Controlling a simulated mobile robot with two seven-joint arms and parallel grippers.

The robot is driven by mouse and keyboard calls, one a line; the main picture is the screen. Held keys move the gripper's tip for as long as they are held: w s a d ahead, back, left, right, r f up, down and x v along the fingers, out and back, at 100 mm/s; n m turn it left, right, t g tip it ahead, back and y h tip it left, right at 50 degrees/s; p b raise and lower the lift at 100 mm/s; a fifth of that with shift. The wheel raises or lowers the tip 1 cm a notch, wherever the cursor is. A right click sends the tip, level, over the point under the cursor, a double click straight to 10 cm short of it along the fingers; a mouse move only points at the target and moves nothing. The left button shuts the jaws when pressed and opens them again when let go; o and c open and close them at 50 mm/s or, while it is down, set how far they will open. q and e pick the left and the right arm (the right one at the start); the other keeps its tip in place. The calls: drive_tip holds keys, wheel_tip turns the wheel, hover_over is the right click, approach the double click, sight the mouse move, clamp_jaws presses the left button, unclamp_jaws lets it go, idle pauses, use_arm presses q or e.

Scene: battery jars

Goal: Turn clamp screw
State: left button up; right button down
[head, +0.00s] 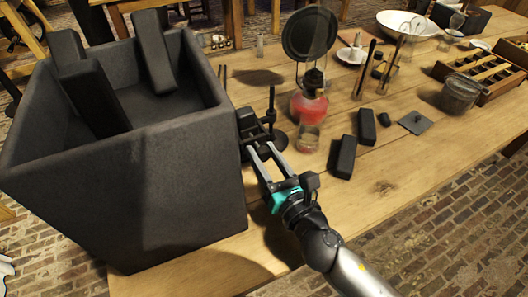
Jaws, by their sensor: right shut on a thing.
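My right gripper (260,146) reaches in from the lower right, beside the right wall of a large dark box. Its fingers are shut on a small dark part that I take to be the clamp screw, mostly hidden between the fingertips. Next to the fingertips are a dark block-like piece (247,121) against the box wall and a thin upright dark rod (271,99). I cannot tell how these parts join. My left gripper is out of view.
The large dark box (190,222) holds dark slabs (155,50). A lamp with red liquid (309,107) stands behind the gripper. Dark blocks (343,157) lie to the right, with a wooden rack (490,72) farther off.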

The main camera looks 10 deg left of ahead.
drive_tip(key=shift+r+m, duration=0.1)
drive_tip(key=shift+m, duration=1.9)
drive_tip(key=shift+c, duration=2.2)
unclamp_jaws()
drive_tip(key=shift+d+p, duration=0.1)
drive_tip(key=shift+p, duration=0.2)
